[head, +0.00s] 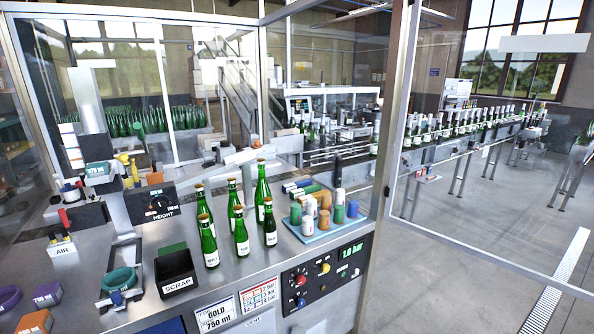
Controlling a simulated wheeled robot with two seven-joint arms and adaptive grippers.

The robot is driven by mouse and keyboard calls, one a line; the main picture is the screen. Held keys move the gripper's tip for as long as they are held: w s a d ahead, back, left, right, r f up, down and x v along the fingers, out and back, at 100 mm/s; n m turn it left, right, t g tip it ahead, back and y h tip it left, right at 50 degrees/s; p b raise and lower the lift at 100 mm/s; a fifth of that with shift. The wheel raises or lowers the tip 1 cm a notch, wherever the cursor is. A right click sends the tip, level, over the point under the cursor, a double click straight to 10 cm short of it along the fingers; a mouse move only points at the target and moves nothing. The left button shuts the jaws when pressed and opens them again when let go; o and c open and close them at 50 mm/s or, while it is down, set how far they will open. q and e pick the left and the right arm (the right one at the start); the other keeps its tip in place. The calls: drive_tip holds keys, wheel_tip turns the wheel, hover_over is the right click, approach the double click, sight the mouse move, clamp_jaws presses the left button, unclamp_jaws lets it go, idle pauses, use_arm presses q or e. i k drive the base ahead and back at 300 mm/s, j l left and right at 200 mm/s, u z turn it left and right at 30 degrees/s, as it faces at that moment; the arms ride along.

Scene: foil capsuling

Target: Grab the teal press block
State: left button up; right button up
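A teal block (98,171) with white lettering that seems to read 375 ml sits up on the machine at the left, below a grey vertical cylinder. A teal ring (119,279) rests on a metal holder lower down, near the front of the steel worktop. A purple block (47,293) marked 750 ml and an orange block (35,322) lie at the front left, beside a purple ring (8,298). I see neither of my grippers in the head view.
A black scrap bin (176,273) stands right of the teal ring. Several green bottles (240,236) stand mid-worktop, with a tray (322,233) of coloured capsules to their right. A height dial box (152,203) and a red-handled air valve (63,222) flank the machine. Glass panels enclose the worktop.

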sight(95, 170)
drive_tip(key=u, duration=1.35)
drive_tip(key=i+l, duration=0.2)
drive_tip(key=l, duration=0.2)
drive_tip(key=i+l+z, duration=0.1)
drive_tip(key=l, duration=0.35)
drive_tip(key=i+l, duration=0.55)
drive_tip(key=l, duration=0.2)
drive_tip(key=l+z, duration=0.05)
